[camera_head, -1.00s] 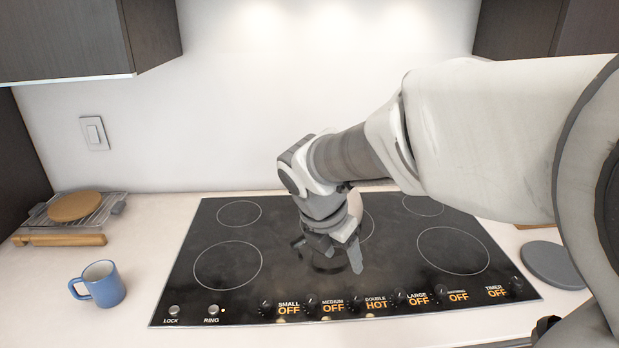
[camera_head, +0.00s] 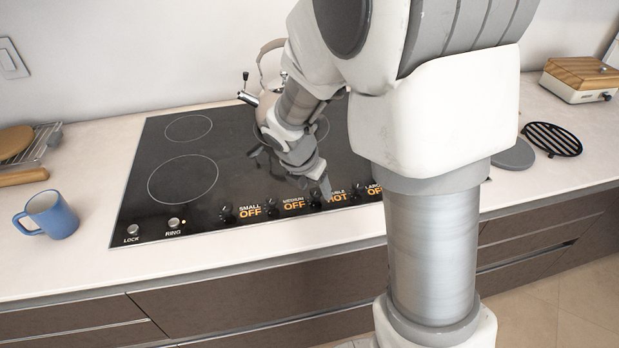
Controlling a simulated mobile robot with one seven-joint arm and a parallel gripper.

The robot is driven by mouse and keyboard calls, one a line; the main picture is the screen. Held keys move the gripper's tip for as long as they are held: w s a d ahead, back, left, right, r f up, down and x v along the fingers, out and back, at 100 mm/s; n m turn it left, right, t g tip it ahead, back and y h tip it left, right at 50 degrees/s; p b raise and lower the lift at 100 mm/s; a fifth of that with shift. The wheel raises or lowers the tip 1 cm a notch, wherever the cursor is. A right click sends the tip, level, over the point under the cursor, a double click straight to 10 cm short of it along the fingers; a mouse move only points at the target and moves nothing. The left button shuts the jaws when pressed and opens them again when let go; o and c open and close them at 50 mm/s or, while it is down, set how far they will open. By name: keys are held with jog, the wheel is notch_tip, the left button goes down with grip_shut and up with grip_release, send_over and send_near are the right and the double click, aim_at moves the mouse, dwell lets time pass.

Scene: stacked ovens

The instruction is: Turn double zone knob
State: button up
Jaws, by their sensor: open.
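The black cooktop (camera_head: 150,215) has a row of knobs along its front edge with orange labels. The double zone label (camera_head: 337,195) reads HOT, and the double zone knob (camera_head: 314,201) is just to its left, partly hidden by a fingertip. My gripper (camera_head: 293,174) is open, fingers apart, over the front middle of the cooktop, with one finger tip close to the double zone knob. I cannot tell if it touches. The small and medium labels read OFF. My arm hides the right part of the cooktop.
A metal kettle (camera_head: 267,97) stands behind my gripper, partly hidden. A blue mug (camera_head: 52,215) is on the counter at left. A black grate (camera_head: 551,139) and a wood-topped box (camera_head: 580,76) are at right.

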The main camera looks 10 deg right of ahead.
jog(key=shift+f, duration=0.15)
jog(key=shift+c, duration=0.2)
grip_shut()
